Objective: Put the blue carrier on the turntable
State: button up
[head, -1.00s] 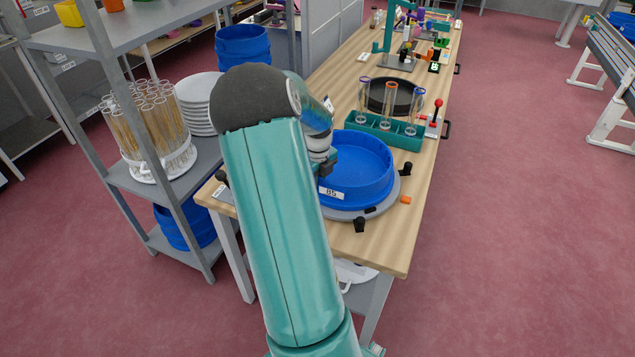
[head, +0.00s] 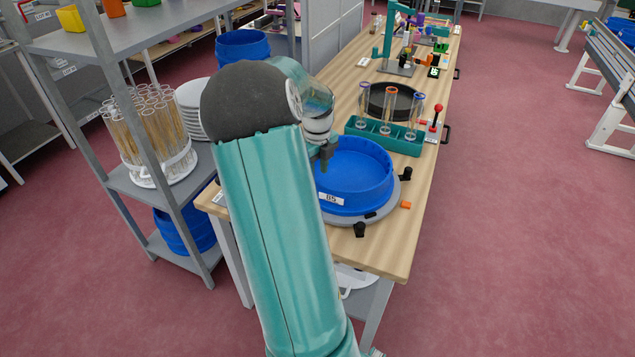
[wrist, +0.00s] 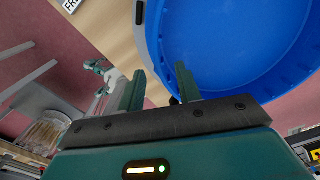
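The blue carrier (head: 357,190), a round open tub with a white label, appears to rest on the grey round turntable (head: 378,215) near the bench's front end. It looks level, and its inside looks empty. My gripper (head: 324,163) is at the carrier's left rim. In the wrist view, the two fingers of my gripper (wrist: 159,80) stand apart with nothing held between them. The carrier's wall (wrist: 152,35) shows just beyond the fingertips. My arm hides part of the turntable's left side.
A teal rack (head: 385,135) with glass tubes and a black round dish (head: 385,98) stand behind the carrier. Black knobs (head: 360,230) and an orange piece (head: 406,205) surround the turntable. A grey shelf (head: 150,185) with a tube carousel stands left.

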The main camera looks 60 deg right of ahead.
notch_tip(320, 180, up, 5)
jog(key=shift+f, duration=0.1)
dwell(0.8)
